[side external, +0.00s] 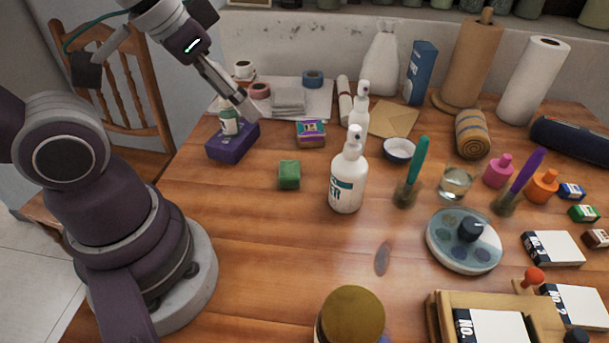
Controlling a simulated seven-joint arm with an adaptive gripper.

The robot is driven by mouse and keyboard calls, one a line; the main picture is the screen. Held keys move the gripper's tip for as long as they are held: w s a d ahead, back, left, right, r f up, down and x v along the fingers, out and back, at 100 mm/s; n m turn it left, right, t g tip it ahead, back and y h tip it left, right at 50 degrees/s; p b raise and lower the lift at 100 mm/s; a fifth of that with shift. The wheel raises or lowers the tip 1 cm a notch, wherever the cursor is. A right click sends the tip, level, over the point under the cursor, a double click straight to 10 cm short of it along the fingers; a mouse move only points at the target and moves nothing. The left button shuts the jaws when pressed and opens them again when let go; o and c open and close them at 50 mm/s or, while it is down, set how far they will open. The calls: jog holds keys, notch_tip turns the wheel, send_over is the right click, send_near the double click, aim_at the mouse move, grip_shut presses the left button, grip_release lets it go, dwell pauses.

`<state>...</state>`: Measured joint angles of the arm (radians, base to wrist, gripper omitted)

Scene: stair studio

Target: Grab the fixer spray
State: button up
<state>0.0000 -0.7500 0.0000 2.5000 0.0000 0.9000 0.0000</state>
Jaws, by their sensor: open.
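A white spray bottle (347,184) stands upright at the middle of the table; its partly visible dark label ends in "ER". A second white spray bottle (359,117) stands just behind it. I cannot tell from the labels which one is the fixer spray.
A green block (289,174) and a small patterned box (310,133) lie between my gripper and the white bottles. A white bowl (399,150) and a brush with a green handle (412,172) stand to their right.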

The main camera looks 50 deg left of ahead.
jog(key=n+y, duration=0.4)
jog(key=n, duration=0.3)
send_near(363, 87)
jog(key=w+a, duration=0.1)
jog(key=x, duration=1.1)
jog(key=shift+s+d+f, duration=0.35)
jog(key=shift+d+f, duration=0.05)
grip_shut()
